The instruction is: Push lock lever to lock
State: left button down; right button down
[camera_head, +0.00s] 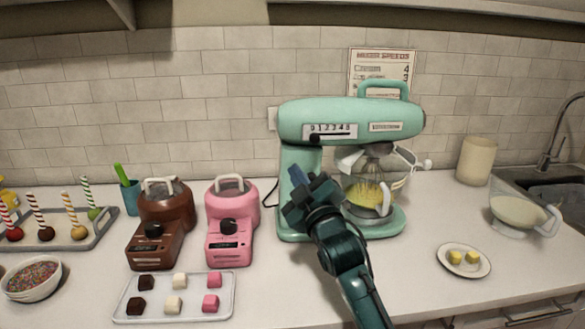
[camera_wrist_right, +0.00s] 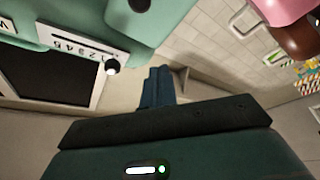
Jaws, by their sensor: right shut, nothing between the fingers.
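A mint-green stand mixer (camera_head: 350,118) stands on the counter, with a numbered speed scale (camera_head: 331,130) on its head. I cannot clearly pick out the lock lever; my right gripper hides part of the mixer's column. The glass bowl (camera_head: 393,187) holds a whisk in yellow mixture. My right gripper (camera_head: 297,174) is in front of the column, below the head. Its fingers (camera_wrist_right: 158,84) are shut and empty; contact is unclear. My left gripper is not in view.
A brown machine (camera_head: 165,215) and a pink machine (camera_head: 232,205) stand left of the mixer. A tray (camera_head: 190,297) of small cubes lies in front of them. A plate (camera_head: 476,271) and a glass jug (camera_head: 512,214) are at the right, near the sink.

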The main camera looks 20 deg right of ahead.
jog(key=v, duration=0.6)
jog(key=shift+f+b, duration=0.2)
jog(key=shift+b, duration=0.2)
